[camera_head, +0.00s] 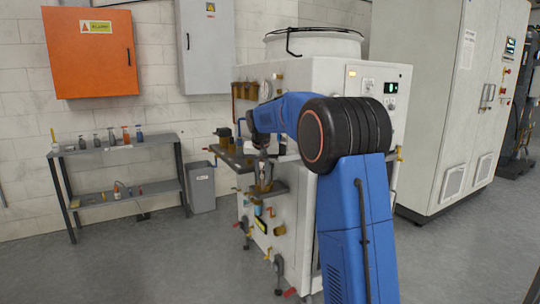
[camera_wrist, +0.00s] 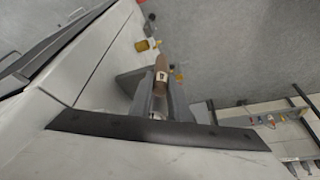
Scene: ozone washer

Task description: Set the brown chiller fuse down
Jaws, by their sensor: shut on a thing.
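The brown chiller fuse (camera_wrist: 161,63) is a slim brown cylinder with a pale label band, seen near the middle of the wrist view. My gripper (camera_wrist: 161,88) is shut on it, with a grey finger on each side and the brown end sticking out beyond them. In the head view my gripper (camera_head: 262,158) points down at the left side of the white washer machine, just above a small grey ledge (camera_head: 274,189). The fuse is small and partly hidden there. I cannot tell whether it touches the ledge.
A dark shelf (camera_head: 228,157) with small items juts from the machine (camera_head: 345,76). A grey bin (camera_head: 201,188) and a metal rack (camera_head: 118,150) with bottles stand at left. Floor (camera_head: 165,255) in front is clear.

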